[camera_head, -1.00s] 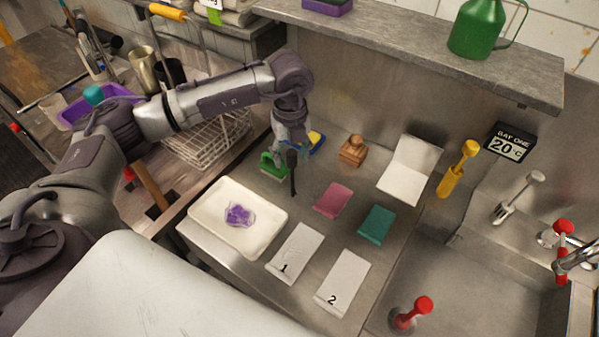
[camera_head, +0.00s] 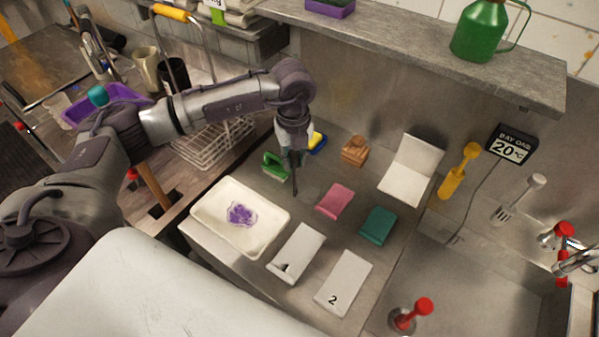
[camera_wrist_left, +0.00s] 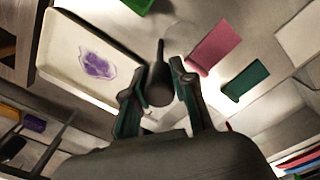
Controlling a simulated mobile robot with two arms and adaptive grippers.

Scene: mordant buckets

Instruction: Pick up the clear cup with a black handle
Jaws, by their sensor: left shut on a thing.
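My left gripper (camera_head: 291,155) points down over the steel counter, just behind the white tray. In the left wrist view, its two fingers (camera_wrist_left: 158,90) are closed around a dark part. A black handle (camera_wrist_left: 158,68) sticks out beyond the fingertips. This is the black handle of the clear cup; in the head view it shows as a thin dark rod (camera_head: 295,181). The cup's clear body is hard to make out. I cannot tell whether the cup touches the counter. My right gripper is not in view.
The white tray (camera_head: 208,226) holds a purple piece. A green object (camera_head: 275,167) and wooden block (camera_head: 355,151) stand close behind. A sink lies right.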

